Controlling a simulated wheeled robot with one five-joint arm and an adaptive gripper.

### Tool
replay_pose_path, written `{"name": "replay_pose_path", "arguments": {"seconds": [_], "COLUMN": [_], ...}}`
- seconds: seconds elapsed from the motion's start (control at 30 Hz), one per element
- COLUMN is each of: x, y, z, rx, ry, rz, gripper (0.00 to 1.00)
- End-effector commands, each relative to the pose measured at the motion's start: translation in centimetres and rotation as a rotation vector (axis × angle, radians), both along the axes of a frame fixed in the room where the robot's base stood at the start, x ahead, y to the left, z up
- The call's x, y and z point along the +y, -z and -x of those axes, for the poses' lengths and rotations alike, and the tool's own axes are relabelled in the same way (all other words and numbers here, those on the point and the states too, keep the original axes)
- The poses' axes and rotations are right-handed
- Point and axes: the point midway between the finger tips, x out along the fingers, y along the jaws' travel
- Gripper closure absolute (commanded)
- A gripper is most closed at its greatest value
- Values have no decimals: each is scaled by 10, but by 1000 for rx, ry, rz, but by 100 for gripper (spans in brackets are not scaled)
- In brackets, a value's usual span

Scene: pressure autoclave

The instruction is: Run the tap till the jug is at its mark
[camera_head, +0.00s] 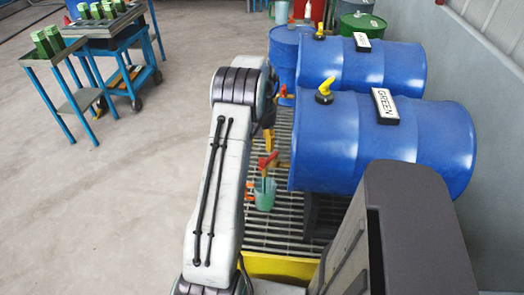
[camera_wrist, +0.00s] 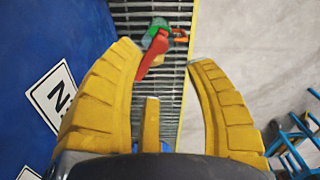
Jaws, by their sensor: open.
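The jug (camera_head: 264,198) is a translucent green cup on the grating below the near drum's tap (camera_head: 267,162), which has a red lever. A thin green streak shows between tap and jug; I cannot tell whether it is running liquid. The jug's mark and level are too small to read. In the wrist view the red lever (camera_wrist: 154,53) lies just ahead of my gripper (camera_wrist: 165,57), with the green jug (camera_wrist: 159,24) beyond it. My yellow fingers are open and spread, apart from the lever. In the head view my arm mostly hides the gripper.
The near blue drum (camera_head: 345,140), labelled GREEN, lies on its side over the grating (camera_head: 275,230). Another blue drum (camera_head: 390,66) lies behind it, with its own tap (camera_head: 285,92). A wall runs along the right. Open floor (camera_head: 110,200) lies left, with blue carts (camera_head: 125,55) farther back.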

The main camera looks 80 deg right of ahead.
Motion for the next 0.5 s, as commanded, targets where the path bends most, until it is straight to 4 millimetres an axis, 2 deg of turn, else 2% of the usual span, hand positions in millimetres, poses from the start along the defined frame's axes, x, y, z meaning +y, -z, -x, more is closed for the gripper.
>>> {"name": "replay_pose_path", "arguments": {"seconds": [0.2,0.5], "x": [0,0], "y": [-20,-25], "z": [0,0], "rx": [0,0], "ry": [0,0], "rz": [1,0], "gripper": [51,51]}}
